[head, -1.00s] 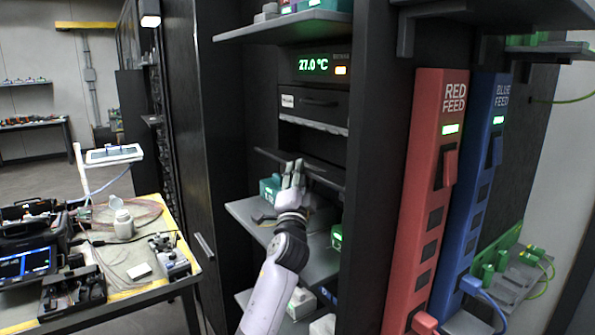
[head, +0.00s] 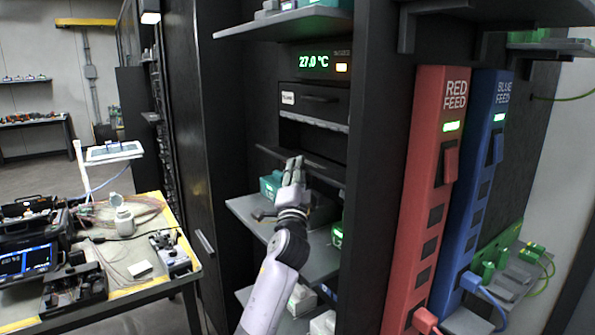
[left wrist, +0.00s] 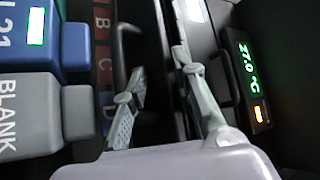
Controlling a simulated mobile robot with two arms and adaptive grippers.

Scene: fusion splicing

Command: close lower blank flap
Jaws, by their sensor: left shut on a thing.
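The lower flap (head: 325,172) is a dark panel with a long edge, below the upper drawer-like front in the black cabinet. It stands out from the cabinet, with a dark gap above it. My left gripper (head: 294,168) reaches up from below and is shut on the flap's front edge. In the left wrist view, my two grey fingers (left wrist: 158,92) are on either side of the dark panel. The fingers partly hide the flap's edge. My right gripper is not in view.
Above are a black front with a handle (head: 319,99) and a 27.0 °C display (head: 314,62). Below is a grey shelf (head: 245,209) with a teal box (head: 270,187). A grey BLANK block (left wrist: 30,115) shows in the left wrist view. Red (head: 428,190) and blue (head: 473,190) feed columns stand right.

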